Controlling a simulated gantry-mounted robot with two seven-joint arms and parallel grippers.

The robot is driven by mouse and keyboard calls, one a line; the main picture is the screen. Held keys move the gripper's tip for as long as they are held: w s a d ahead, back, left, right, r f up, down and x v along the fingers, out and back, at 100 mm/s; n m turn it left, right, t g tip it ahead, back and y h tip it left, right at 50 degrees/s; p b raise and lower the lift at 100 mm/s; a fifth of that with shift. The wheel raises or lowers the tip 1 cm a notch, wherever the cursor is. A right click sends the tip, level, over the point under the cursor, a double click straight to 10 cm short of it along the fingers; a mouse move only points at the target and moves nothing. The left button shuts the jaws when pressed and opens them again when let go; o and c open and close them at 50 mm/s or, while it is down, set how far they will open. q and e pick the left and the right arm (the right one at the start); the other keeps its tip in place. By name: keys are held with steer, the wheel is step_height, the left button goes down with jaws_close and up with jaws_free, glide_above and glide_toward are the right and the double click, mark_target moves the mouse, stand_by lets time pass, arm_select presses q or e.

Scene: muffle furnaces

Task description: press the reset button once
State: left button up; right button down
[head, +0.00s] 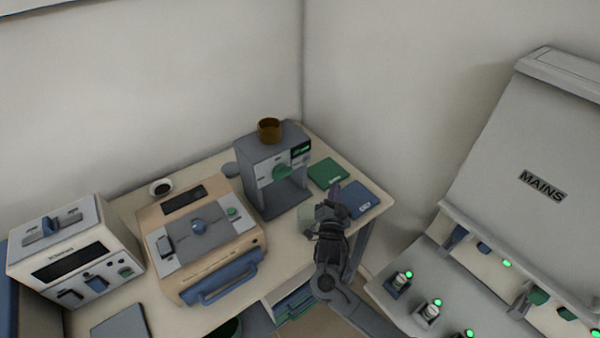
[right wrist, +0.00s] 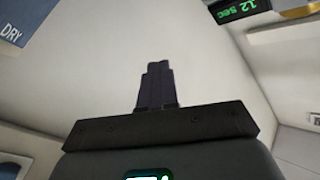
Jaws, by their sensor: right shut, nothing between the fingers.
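No button can be read as the reset button in these views. My right gripper (head: 335,190) is just right of the grey machine, over the desk's right end. In the right wrist view its fingers (right wrist: 155,75) are together and empty. My left gripper is out of view.
A white machine (head: 75,258) with switches stands at the left. A brown cup (head: 269,130) sits on the grey machine. Green (head: 328,172) and blue (head: 361,196) flat items lie near my right gripper. A "MAINS" panel (head: 500,160) with several green lights stands at the right.

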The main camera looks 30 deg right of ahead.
mark_target(307, 160)
arm_select(q)
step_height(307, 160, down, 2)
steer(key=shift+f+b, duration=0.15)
steer(key=shift+b, duration=0.5)
arm_select(e)
steer(key=shift+w+d+r, duration=0.1)
steer(key=shift+w+r, duration=0.25)
steer(key=shift+w, duration=0.35)
arm_select(q)
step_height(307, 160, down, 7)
steer(key=b, duration=0.6)
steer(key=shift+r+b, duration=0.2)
steer(key=shift+b, duration=0.1)
arm_select(e)
steer(key=w, duration=0.8)
steer(key=shift+w+a, duration=0.25)
steer(key=shift+w, duration=0.1)
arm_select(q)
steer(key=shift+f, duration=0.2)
arm_select(e)
steer(key=shift+w, duration=0.2)
